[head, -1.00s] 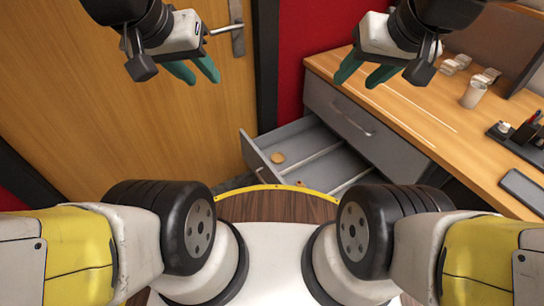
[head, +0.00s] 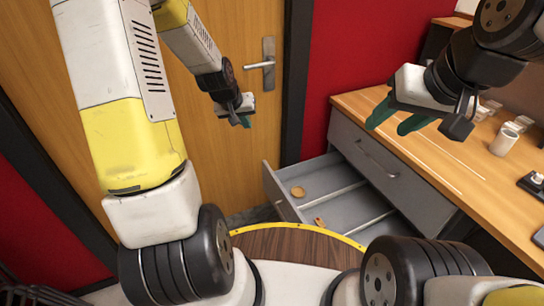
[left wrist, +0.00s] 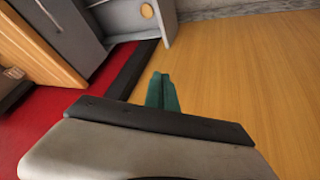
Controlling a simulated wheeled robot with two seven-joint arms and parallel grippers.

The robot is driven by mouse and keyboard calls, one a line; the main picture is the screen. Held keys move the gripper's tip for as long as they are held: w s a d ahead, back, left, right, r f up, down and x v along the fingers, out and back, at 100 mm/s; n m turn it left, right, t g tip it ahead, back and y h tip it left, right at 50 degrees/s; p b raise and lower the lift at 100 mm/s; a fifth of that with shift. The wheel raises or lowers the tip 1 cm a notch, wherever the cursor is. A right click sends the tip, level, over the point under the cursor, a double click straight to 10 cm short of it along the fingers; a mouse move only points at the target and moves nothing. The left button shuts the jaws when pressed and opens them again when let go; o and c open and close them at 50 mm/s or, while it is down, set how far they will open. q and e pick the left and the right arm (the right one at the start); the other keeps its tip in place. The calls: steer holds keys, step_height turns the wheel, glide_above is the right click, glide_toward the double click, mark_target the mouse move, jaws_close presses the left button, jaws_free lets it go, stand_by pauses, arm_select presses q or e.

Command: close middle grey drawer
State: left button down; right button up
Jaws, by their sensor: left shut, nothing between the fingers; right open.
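The middle grey drawer (head: 350,207) is pulled open beneath the shut top grey drawer (head: 378,165) of the desk. A round tan item and a small brown item lie inside it. It also shows at the top of the left wrist view (left wrist: 118,18). My left gripper (head: 241,122) is shut and empty in front of the wooden door, left of the drawer and apart from it. Its green fingers (left wrist: 162,92) are together in the left wrist view. My right gripper (head: 388,122) is open and empty above the desk's front edge, near the top drawer.
The wooden door (head: 215,160) with a metal handle (head: 262,65) stands behind my left gripper. A red wall (head: 355,50) lies between door and desk. The desk top (head: 430,150) carries a clear cup (head: 504,141) and small items at right. Open space lies left of the drawer.

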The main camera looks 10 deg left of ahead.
arm_select(q)
steer(key=w+a+f+n, duration=0.1)
steer(key=w+f, duration=0.2)
steer(key=f, duration=0.9)
steer(key=n+t, duration=0.1)
steer(key=n, duration=0.2)
glide_toward(269, 175)
step_height(269, 175, down, 5)
steer(key=w+a, duration=0.1)
steer(key=w, duration=0.1)
steer(key=shift+w+d+r+h, duration=0.25)
steer(key=shift+w+d+h, duration=0.15)
steer(key=shift+w, duration=0.1)
steer(key=shift+d, duration=0.1)
